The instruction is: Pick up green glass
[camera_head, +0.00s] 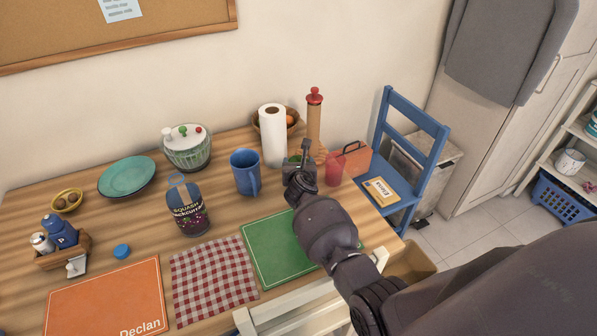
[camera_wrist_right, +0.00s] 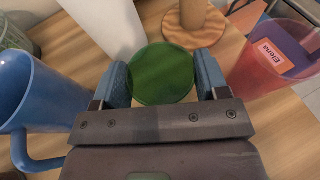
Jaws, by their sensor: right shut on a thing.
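The green glass (camera_wrist_right: 162,75) is seen from above in the right wrist view, between the two fingers of my right gripper (camera_wrist_right: 162,80), which is shut on it. In the head view the right gripper (camera_head: 303,163) is over the back right of the table, and the glass (camera_head: 289,163) is largely hidden behind it. I cannot tell whether the glass touches the table. My left gripper is not in view.
A blue mug (camera_head: 245,172) stands just left of the gripper and a red glass (camera_head: 334,169) just right. Behind are a paper towel roll (camera_head: 272,137) and a pepper mill (camera_head: 314,120). A green mat (camera_head: 268,245) lies bare in front.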

